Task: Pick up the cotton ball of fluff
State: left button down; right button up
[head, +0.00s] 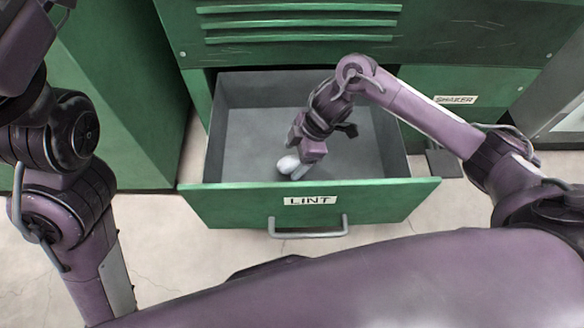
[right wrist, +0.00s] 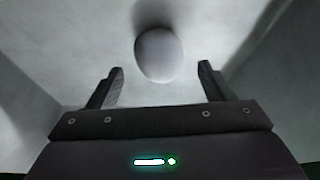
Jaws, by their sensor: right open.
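The cotton ball of fluff (head: 288,164) is a small white rounded lump on the floor of the open drawer (head: 240,130), which is labelled LINT. It also shows in the right wrist view (right wrist: 158,54), pale and egg-shaped, just beyond the fingertips and centred between them. My right gripper (head: 299,171) reaches down into the drawer beside the ball. In the right wrist view my right gripper (right wrist: 160,78) is open, with one finger on each side and nothing between them. My left arm is at the left edge of the head view; its gripper is not seen.
The drawer's front wall (head: 225,205) with its grey handle (head: 308,230) and its side walls enclose the ball. Green cabinets (head: 300,45) stand behind and to the left (head: 110,110). A label (head: 456,100) is on the cabinet at right. The drawer's left floor is clear.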

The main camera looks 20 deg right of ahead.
jog(key=shift+b+x, duration=0.5)
jog(key=shift+x, duration=0.7)
jog(key=c, duration=1)
jog(key=shift+r, duration=0.15)
jog(key=shift+c, duration=0.2)
